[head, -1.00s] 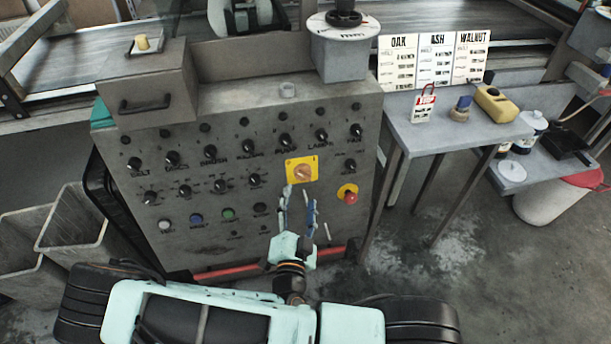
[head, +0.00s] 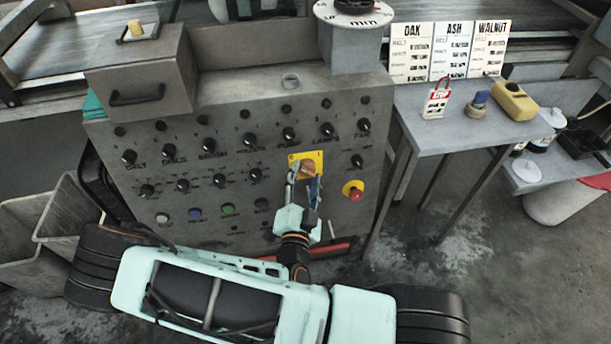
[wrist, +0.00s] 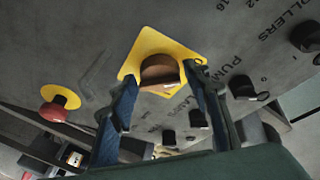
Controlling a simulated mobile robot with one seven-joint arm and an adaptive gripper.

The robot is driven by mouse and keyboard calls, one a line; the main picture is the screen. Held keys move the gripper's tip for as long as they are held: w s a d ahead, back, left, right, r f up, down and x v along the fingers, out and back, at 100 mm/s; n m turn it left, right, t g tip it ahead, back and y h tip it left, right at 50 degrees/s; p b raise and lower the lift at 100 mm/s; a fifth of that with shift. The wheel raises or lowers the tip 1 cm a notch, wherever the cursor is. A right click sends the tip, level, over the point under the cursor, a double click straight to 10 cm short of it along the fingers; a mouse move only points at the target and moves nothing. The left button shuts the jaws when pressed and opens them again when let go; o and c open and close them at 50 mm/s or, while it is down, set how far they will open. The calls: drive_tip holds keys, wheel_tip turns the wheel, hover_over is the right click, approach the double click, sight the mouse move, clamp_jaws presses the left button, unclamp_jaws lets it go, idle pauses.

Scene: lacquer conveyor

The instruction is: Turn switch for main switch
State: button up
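The main switch is an orange-brown rotary knob (head: 307,168) on a yellow plate (head: 320,156) marked 0 and 1, on the grey panel's right side. In the wrist view the knob (wrist: 159,72) sits on its tilted yellow plate (wrist: 146,42), just ahead of and between my fingers. My gripper (head: 304,180) is at the lower part of the plate. In the wrist view its two blue-padded fingers (wrist: 160,98) are spread apart, with nothing held between them. I cannot tell whether the fingertips touch the knob or plate.
A red emergency button (head: 353,190) sits right of and below the switch. Rows of black knobs (head: 289,133) lie above and left. A side table (head: 440,137) with a STOP tag (head: 436,102) stands at right.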

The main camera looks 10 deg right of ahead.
drive_tip(key=c, duration=0.7)
drive_tip(key=shift+r, duration=0.1)
drive_tip(key=shift+c, duration=0.2)
drive_tip(key=shift+p, duration=0.35)
drive_tip(key=m+p, duration=0.1)
drive_tip(key=p, duration=0.1)
drive_tip(key=r+m+p, duration=0.1)
drive_tip(key=shift+m+g+p, duration=0.3)
drive_tip(key=shift+g+p, duration=0.05)
drive_tip(key=shift+g, duration=0.05)
drive_tip(key=m+p, duration=0.1)
drive_tip(key=p, duration=0.1)
drive_tip(key=m+g+p, duration=0.1)
drive_tip(key=m+p, duration=0.3)
drive_tip(key=shift+w+r+g+p, duration=0.15)
drive_tip(key=shift+r+g+p, duration=0.1)
drive_tip(key=shift+g+p, duration=0.15)
drive_tip(key=m+p, duration=0.2)
drive_tip(key=m+g+p, duration=0.1)
drive_tip(key=m+p, duration=0.2)
drive_tip(key=shift+w+d+r+g+y, duration=0.1)
drive_tip(key=shift+r+g+y, duration=0.1)
drive_tip(key=shift+g+y, duration=0.15)
drive_tip(key=m+y+p, duration=0.1)
drive_tip(key=m, duration=0.1)
drive_tip(key=m+p, duration=0.1)
drive_tip(key=p, duration=0.1)
drive_tip(key=shift+w+d+f+m+g+y, duration=0.15)
drive_tip(key=shift+m+g+y, duration=0.1)
drive_tip(key=shift+m+y, duration=0.15)
